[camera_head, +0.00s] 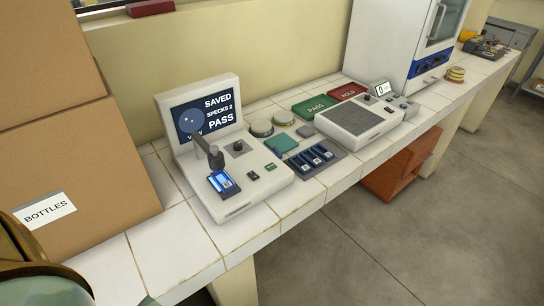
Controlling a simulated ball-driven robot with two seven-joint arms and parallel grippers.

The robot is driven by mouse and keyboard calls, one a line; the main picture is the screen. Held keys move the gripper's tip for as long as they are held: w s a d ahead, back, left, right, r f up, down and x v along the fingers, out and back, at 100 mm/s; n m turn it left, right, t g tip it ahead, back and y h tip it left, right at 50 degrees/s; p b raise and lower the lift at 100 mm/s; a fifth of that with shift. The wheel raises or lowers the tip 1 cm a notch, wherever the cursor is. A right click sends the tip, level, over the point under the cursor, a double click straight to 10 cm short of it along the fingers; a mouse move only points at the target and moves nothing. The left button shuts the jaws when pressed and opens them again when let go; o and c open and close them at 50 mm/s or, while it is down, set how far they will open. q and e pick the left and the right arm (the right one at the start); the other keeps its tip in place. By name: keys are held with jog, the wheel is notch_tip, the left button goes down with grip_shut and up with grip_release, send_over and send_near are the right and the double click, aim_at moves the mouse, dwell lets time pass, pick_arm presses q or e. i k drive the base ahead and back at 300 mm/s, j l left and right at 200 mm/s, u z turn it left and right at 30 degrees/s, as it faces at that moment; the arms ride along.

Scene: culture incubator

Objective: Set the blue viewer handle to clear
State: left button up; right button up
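The viewer (250,190) is a pale unit on the tiled counter with an upright screen (217,102). The screen reads SAVED, SPECKS 2, PASS, with a word partly hidden behind the dark viewing arm (209,150). Under the arm's head is a lit blue stage (222,183) with a small labelled piece on it. A small dark control (238,147) and small buttons sit on the deck. I cannot tell which part is the blue handle or what its setting is. Neither gripper shows.
Cardboard boxes (75,150), one labelled BOTTLES, stand close left of the viewer. Right of it are a rack of blue slides (312,158), green PASS (314,107) and red HOLD (347,92) pads, and a grey-topped device (356,118). The front counter strip is bare.

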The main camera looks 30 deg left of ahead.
aim_at(278, 155)
jog(key=i+u, duration=0.1)
jog(key=u, duration=0.3)
jog(key=l+u, duration=0.15)
jog(key=u, duration=0.25)
jog(key=i+l+u, duration=0.1)
jog(key=u, duration=0.3)
jog(key=i+l+u, duration=0.15)
jog(key=l+u, duration=0.15)
jog(key=l, duration=0.25)
jog(key=i+l+u, duration=0.1)
jog(key=l+u, duration=0.2)
jog(key=l, duration=0.25)
jog(key=l+u, duration=0.25)
jog(key=l, duration=0.35)
jog(key=i, duration=0.05)
